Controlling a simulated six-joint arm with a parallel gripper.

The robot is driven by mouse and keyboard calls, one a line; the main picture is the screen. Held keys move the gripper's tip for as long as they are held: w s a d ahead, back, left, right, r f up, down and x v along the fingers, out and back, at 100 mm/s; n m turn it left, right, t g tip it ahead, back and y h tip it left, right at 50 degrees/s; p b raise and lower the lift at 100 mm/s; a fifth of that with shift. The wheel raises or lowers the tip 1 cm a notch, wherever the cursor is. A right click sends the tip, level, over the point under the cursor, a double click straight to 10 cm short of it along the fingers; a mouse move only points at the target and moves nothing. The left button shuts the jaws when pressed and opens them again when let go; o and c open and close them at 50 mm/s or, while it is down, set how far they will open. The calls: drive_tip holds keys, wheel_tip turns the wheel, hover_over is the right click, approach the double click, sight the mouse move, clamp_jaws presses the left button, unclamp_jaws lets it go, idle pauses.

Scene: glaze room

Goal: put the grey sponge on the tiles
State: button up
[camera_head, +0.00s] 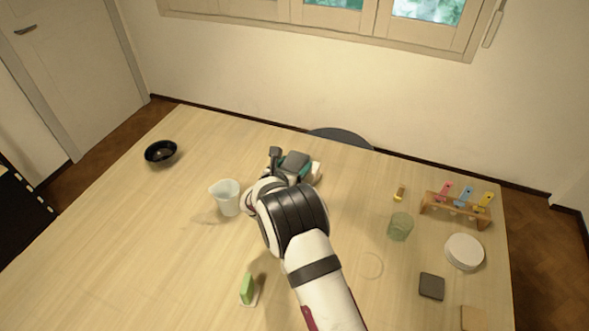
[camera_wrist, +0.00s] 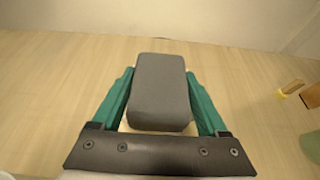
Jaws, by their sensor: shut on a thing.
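The grey sponge (camera_wrist: 160,90) is a dark grey rounded block between the two green fingers of my gripper (camera_wrist: 158,76), which is shut on it. In the head view the sponge (camera_head: 296,160) shows at the end of my gripper (camera_head: 291,168), over the back middle of the table. A pale, flat piece (camera_head: 316,171), which may be the tiles, shows beside and below the sponge; most of it is hidden. I cannot tell whether the sponge touches it.
A white beaker (camera_head: 228,198) stands left of my gripper, and a black bowl (camera_head: 160,152) farther left. On the right are a green glass (camera_head: 400,227), white discs (camera_head: 464,250), a dark square (camera_head: 431,286) and a wooden rack (camera_head: 455,211).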

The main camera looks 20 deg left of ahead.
drive_tip(key=shift+f, duration=1)
drive_tip(key=o, duration=1.2)
drive_tip(key=shift+f, duration=0.1)
